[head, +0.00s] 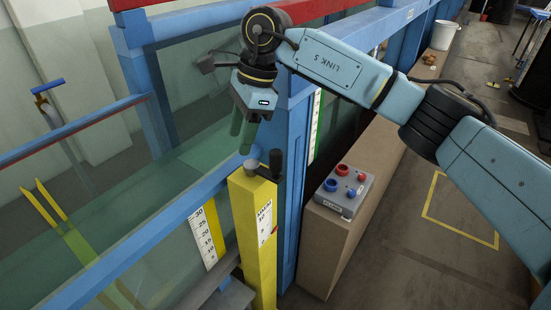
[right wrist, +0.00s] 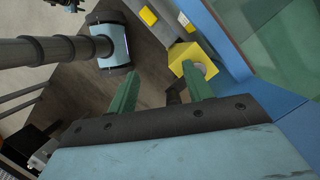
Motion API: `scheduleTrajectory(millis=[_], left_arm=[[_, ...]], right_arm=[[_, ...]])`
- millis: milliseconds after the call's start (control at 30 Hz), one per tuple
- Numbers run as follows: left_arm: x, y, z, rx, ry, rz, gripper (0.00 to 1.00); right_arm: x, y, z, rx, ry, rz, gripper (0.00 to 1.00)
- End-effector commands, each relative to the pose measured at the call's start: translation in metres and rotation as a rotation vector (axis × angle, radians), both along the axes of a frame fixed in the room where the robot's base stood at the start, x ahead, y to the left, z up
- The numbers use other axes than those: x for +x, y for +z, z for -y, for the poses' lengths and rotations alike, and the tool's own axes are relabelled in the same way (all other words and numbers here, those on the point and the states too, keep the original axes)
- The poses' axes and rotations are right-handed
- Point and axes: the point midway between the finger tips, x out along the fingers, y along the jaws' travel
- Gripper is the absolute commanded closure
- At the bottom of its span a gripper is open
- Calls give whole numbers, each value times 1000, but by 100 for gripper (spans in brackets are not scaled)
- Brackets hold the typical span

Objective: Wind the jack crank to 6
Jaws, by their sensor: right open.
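The jack is a yellow post (head: 245,235) with a white number scale (head: 264,222) on its face. The value it stands at is too small to read. Its crank has a grey hub on the post's top and a dark upright handle (head: 275,163) on the right side. My right gripper (head: 244,132) is open and empty, pointing down above the crank. In the right wrist view the green fingers (right wrist: 162,88) are spread apart, with the dark crank handle (right wrist: 172,94) beyond and between them, nearer the right finger. The yellow post (right wrist: 187,53) shows there too. My left gripper is out of view.
A blue flume frame upright (head: 290,180) stands just behind the jack. The glass flume lies to the left, with a white ruler (head: 204,238) on it. A grey control box (head: 344,191) with red and blue knobs sits on a brown ledge (head: 328,235) at the right.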

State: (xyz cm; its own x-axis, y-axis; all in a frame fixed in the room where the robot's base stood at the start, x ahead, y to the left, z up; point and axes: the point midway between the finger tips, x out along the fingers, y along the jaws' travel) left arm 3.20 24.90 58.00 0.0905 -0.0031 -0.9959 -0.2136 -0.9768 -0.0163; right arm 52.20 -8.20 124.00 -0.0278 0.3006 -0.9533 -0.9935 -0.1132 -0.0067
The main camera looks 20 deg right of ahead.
Motion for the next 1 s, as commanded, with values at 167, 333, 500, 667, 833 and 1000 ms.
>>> scheduleTrajectory(millis=[167, 333, 500, 667, 833, 1000], left_arm=[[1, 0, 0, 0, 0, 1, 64], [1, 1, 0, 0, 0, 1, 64], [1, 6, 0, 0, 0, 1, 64], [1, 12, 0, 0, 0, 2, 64], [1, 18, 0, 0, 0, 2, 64], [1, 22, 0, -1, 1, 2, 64]], right_arm=[[14, 28, 60, -252, -32, 24, 50], [16, 28, 74, -312, -42, 20, 50], [15, 1, 74, -310, -40, 17, 50], [14, -34, 74, -309, -41, 16, 50], [14, -67, 73, -307, -41, 17, 50], [15, -89, 73, -307, -41, 19, 50]])
